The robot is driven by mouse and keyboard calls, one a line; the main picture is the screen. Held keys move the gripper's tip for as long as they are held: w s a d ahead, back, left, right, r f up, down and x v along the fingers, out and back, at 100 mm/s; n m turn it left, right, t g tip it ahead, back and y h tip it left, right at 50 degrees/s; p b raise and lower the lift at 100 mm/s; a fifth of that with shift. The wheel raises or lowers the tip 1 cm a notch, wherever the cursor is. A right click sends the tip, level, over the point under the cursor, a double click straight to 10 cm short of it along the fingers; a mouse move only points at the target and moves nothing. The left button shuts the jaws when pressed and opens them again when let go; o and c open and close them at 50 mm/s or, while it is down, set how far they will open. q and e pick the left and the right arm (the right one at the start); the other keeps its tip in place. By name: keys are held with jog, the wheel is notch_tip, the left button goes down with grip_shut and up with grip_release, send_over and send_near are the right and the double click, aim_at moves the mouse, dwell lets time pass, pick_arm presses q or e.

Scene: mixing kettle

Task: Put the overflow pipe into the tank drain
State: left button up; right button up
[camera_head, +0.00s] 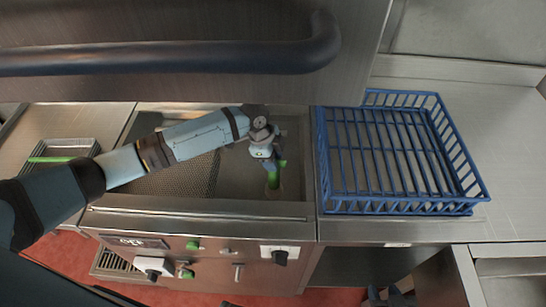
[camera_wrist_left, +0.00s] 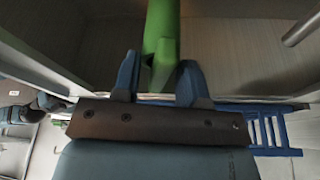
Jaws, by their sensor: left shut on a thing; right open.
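The overflow pipe (camera_head: 272,180) is green and stands inside the metal tank, near its right wall. My left gripper (camera_head: 273,164) is shut on its upper part. In the left wrist view the green pipe (camera_wrist_left: 163,25) runs between the blue fingers of the left gripper (camera_wrist_left: 158,75). The tank (camera_head: 235,180) has a bare grey floor on this side. The drain is not clearly visible, and I cannot tell whether the pipe's lower end is in it. My right gripper (camera_head: 390,296) is open and empty, low at the bottom edge.
A blue wire basket (camera_head: 325,170) stands on the counter right of the tank. A perforated metal sheet (camera_head: 185,175) covers the tank's left part. A tray with a green-handled item (camera_head: 50,159) lies far left. A dark bar handle (camera_head: 180,58) crosses above. Knobs line the front panel (camera_head: 215,262).

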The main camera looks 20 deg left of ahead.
pick_arm(q)
jog(key=shift+f, duration=0.15)
jog(key=shift+f+b, duration=0.45)
jog(key=shift+f, duration=1.1)
jog(key=shift+f, duration=0.2)
jog(key=o, duration=1.6)
jog(key=shift+c, duration=0.2)
jog(key=shift+r, duration=0.15)
